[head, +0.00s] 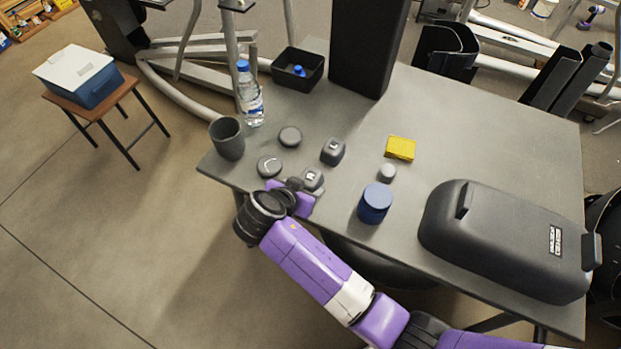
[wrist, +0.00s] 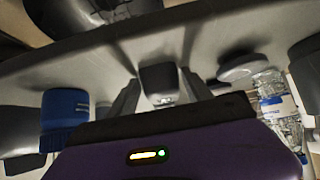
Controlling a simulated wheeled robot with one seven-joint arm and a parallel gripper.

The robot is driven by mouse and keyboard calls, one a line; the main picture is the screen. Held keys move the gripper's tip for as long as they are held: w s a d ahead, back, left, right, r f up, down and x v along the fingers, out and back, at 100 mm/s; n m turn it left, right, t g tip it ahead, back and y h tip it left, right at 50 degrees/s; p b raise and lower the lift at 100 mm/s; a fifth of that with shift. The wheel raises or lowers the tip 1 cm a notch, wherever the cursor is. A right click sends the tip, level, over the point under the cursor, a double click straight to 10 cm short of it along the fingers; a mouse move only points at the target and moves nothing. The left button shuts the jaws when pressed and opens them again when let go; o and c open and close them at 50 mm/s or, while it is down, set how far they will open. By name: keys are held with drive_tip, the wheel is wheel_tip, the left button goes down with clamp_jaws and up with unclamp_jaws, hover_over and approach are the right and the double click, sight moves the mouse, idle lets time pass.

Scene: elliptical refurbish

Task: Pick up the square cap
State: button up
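Two small dark grey square caps are on the grey table (head: 480,125) in the head view. One square cap (head: 313,177) is near the table's front edge, beside my gripper; the other square cap (head: 333,151) is a little farther back. My gripper (head: 302,187) is low over the table's edge, its fingers partly hidden by my wrist. In the wrist view a square cap (wrist: 160,78) shows between the two open fingers of my gripper (wrist: 160,92), with gaps at its sides. I cannot tell which cap this is.
Two round dark caps (head: 290,136) (head: 269,166), a grey cup (head: 227,138) and a water bottle (head: 250,95) are nearby. To the right are a blue jar (head: 375,204), a small grey cylinder (head: 387,172), a yellow box (head: 400,148) and a large black cover (head: 505,240).

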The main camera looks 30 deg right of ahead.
drive_tip(key=c, duration=1)
drive_tip(key=shift+r, duration=0.1)
